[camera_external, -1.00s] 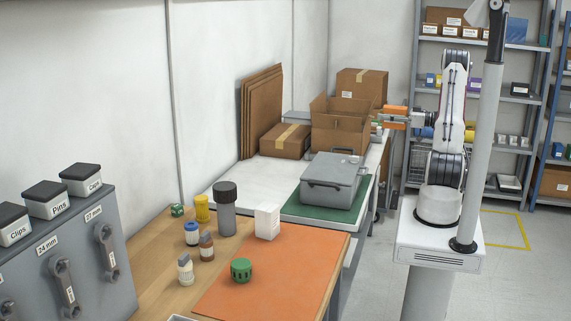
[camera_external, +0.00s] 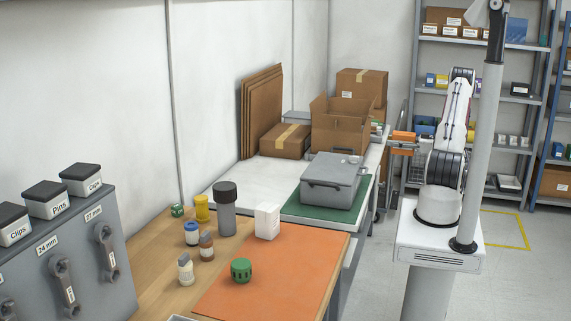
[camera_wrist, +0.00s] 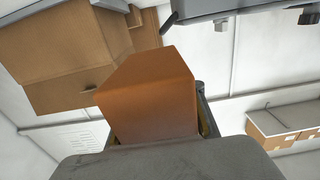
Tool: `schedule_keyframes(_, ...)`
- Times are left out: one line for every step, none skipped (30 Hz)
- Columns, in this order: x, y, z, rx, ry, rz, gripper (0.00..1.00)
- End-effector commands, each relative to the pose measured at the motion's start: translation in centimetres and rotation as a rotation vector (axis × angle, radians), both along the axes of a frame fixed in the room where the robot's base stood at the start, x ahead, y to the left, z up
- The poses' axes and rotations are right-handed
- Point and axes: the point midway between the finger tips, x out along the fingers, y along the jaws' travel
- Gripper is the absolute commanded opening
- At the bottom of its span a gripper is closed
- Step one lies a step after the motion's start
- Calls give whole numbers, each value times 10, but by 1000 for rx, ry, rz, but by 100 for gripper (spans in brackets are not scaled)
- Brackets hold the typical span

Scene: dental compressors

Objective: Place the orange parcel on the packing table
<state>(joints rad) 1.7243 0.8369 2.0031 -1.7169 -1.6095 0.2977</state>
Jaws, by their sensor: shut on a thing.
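The orange parcel (camera_external: 404,136) is a small box held in my gripper (camera_external: 402,146), just right of the packing table's far end in the external view. In the wrist view the parcel (camera_wrist: 150,95) fills the middle, and my gripper (camera_wrist: 158,140) is shut on it; the fingers are mostly hidden behind it. The packing table (camera_external: 240,180) has a white top and stands along the wall. The parcel appears beside the table's right edge, not resting on it.
On the table are an open carton (camera_external: 340,130), a taped carton (camera_external: 285,141), and a grey case (camera_external: 333,180) on a green mat (camera_external: 307,211). Bare white top lies left of the case. Shelves (camera_external: 480,150) stand behind my arm.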

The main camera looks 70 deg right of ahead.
Motion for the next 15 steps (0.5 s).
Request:
schedule_keyframes(0,0,-11,6,-1,0,8)
schedule_keyframes(0,0,-16,4,-1,0,8)
schedule_keyframes(0,0,-23,4,-1,0,8)
schedule_keyframes(0,0,-29,4,-1,0,8)
schedule_keyframes(0,0,-34,4,0,0,8)
schedule_keyframes(0,0,-42,3,0,0,8)
schedule_keyframes(0,0,-47,5,0,0,8)
schedule_keyframes(0,0,-53,4,0,0,8)
schedule_keyframes(0,0,-60,3,0,0,8)
schedule_keyframes(0,0,-65,3,0,0,8)
schedule_keyframes(0,0,-71,4,0,0,8)
schedule_keyframes(0,0,-78,3,0,0,8)
schedule_keyframes(0,0,-82,3,0,0,8)
schedule_keyframes(0,0,-87,3,0,0,8)
schedule_keyframes(0,0,-93,3,0,0,8)
